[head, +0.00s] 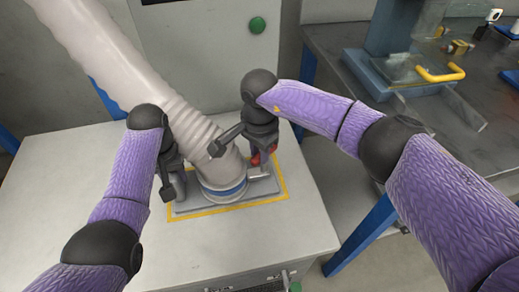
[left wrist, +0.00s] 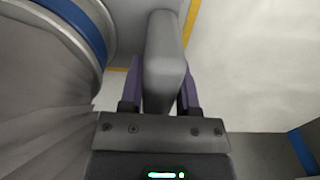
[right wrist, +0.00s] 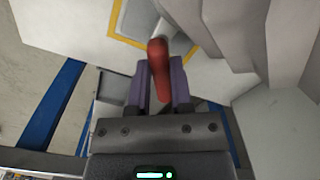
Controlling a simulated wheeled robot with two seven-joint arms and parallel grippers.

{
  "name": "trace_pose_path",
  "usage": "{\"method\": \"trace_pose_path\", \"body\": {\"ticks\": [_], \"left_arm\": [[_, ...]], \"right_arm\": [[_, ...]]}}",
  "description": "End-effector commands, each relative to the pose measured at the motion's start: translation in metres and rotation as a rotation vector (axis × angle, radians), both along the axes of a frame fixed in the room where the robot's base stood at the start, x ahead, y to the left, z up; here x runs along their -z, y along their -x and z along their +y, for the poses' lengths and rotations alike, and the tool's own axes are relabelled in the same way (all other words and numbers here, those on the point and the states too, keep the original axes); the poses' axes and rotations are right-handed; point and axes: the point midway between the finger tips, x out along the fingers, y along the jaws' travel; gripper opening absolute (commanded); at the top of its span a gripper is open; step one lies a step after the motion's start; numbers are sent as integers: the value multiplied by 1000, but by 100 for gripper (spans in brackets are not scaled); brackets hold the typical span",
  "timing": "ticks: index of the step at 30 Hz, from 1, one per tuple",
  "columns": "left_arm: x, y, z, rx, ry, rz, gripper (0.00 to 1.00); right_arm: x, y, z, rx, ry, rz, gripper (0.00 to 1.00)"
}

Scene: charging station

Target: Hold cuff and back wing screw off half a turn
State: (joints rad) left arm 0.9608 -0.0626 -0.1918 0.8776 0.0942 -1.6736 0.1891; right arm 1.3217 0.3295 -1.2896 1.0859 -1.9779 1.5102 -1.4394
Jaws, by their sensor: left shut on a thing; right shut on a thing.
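The cuff (head: 224,190), a grey collar with a blue band, sits at the lower end of the beige ribbed hose (head: 120,60) on a grey plate (head: 188,211). My left gripper (head: 177,182) is at the cuff's left side. In the left wrist view its fingers are shut on a rounded grey grip (left wrist: 164,60) beside the cuff. My right gripper (head: 257,160) is at the cuff's right side, shut on the red wing screw (right wrist: 158,66), whose red also shows in the head view (head: 256,158). The screw's shaft is hidden.
A yellow outline (head: 282,172) frames the plate on the pale cabinet top (head: 90,215). A cabinet with a green button (head: 257,25) stands behind. A dark workbench (head: 480,110) with a blue-framed machine and yellow handle (head: 440,74) is at the right. The cabinet top's left and front are clear.

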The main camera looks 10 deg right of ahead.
Motion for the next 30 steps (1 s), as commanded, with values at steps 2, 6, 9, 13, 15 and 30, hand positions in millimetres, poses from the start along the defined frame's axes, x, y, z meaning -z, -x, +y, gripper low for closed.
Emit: {"method": "trace_pose_path", "body": {"ticks": [2, 6, 9, 13, 15, 30], "left_arm": [[0, 0, 0, 1, 0, 0, 0], [0, 0, 0, 2, 1, 0, 0], [0, 0, 0, 2, 0, 0, 0], [0, 0, 0, 2, 0, 0, 0], [0, 0, 0, 2, 0, 0, 0], [0, 0, 0, 1, 0, 0, 0]], "right_arm": [[0, 0, 0, 0, -1, -1, 0], [-1, 1, -2, -93, 1, -2, 0], [-1, 2, -3, -225, 1, -2, 0], [0, 3, -3, -289, -1, -1, 0], [0, 3, -3, -289, -1, -1, 0], [0, 3, -3, -285, -1, -1, 62]]}}
